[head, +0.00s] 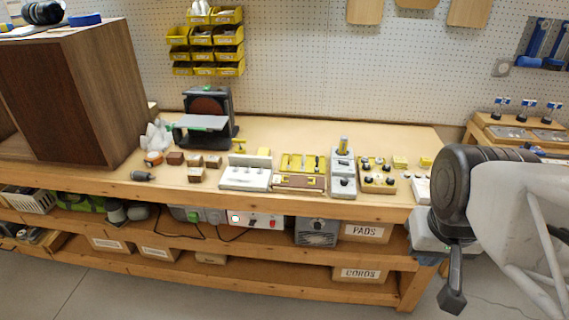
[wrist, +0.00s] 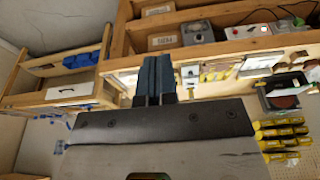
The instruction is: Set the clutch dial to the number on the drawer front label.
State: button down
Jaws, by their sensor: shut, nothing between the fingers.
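I cannot single out the clutch dial. Several small fixtures with knobs stand on the bench, among them a yellow board with dark knobs (head: 378,175) and a grey block with round knobs (head: 343,180). Any numbers on them are too small to read. No drawer front label with a readable number shows. A pale box-like front (wrist: 73,91) sits in a wooden frame in the wrist view, its markings unclear. My gripper (head: 451,308) hangs to the right of the bench, apart from all fixtures, pointing down. Its shut, empty fingers (wrist: 155,60) show in the wrist view.
A brown cabinet (head: 95,95) stands at the bench's left. A disc sander (head: 206,120) stands behind the small fixtures. Yellow bins (head: 206,42) hang on the pegboard. Lower shelves hold boxes labelled PADS (head: 366,232) and CORDS (head: 358,274). The bench's rear right is clear.

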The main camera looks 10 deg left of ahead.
jog(key=c, duration=1.3)
grip_release()
jog(key=shift+w, duration=0.15)
jog(key=shift+o, duration=1.2)
jog(key=shift+w+r, duration=0.15)
jog(key=shift+w, duration=0.15)
jog(key=shift+o, duration=1.4)
jog(key=w+r+n, duration=0.1)
jog(key=w, duration=1.1)
jog(key=shift+a+n+g, duration=0.3)
jog(key=shift+a, duration=0.15)
jog(key=w+a+f+n, duration=0.2)
jog(key=w+f, duration=0.1)
jog(key=w, duration=1.2)
jog(key=w+a+f+n, duration=0.1)
jog(key=w+f, duration=0.4)
jog(key=w, duration=0.3)
jog(key=w+a+f+n+g, duration=0.1)
jog(key=w+f, duration=0.5)
jog(key=w, duration=0.1)
jog(key=w+a+f+n+g, duration=0.1)
jog(key=w+a+f, duration=0.1)
jog(key=w+f, duration=0.3)
jog(key=shift+w+f, duration=0.2)
jog(key=shift+w, duration=0.75)
jog(key=shift+w+f, duration=0.2)
jog(key=shift+w, duration=0.7)
jog(key=shift+w+a+f, duration=0.1)
jog(key=shift+w+f, duration=0.3)
jog(key=shift+f, duration=0.15)
